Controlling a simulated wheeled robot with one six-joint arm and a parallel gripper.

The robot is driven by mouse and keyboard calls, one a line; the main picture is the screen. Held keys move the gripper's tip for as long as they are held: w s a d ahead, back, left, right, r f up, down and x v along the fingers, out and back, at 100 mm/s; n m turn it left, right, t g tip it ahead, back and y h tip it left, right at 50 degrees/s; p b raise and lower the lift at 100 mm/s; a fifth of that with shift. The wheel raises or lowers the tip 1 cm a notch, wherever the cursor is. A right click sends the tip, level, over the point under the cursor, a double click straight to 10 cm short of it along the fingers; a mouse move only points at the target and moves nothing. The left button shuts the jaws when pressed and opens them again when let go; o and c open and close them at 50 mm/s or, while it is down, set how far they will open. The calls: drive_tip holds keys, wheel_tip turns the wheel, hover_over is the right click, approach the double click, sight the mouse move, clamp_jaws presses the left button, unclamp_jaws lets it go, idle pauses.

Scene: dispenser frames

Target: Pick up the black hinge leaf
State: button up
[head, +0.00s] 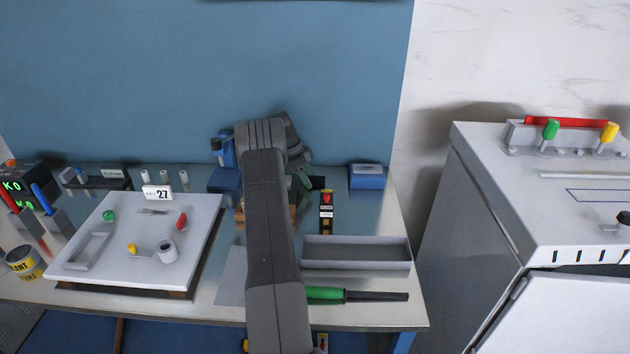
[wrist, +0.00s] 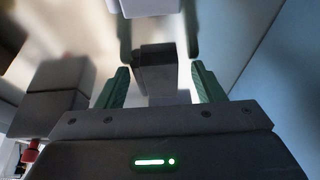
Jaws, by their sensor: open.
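My gripper (wrist: 158,88) is open, its two green fingers apart, low over the shiny table. A dark block-like piece (wrist: 155,72), black on top, stands between and just beyond the fingertips in the wrist view. It may be the black hinge leaf, but its shape is too blurred to be sure. I cannot tell whether the fingers touch it. In the head view, my arm hides most of the gripper (head: 304,179). A small black piece (head: 318,183) shows just right of it.
A grey open tray (head: 355,267) and a green-handled tool (head: 328,295) lie to the right of my arm. A blue box (head: 367,177) stands at the back right. A white board (head: 120,262) with small parts is on the left. A blue panel (head: 310,70) rises behind the table.

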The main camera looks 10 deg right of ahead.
drive_tip(key=c, duration=1.1)
drive_tip(key=shift+r, duration=0.15)
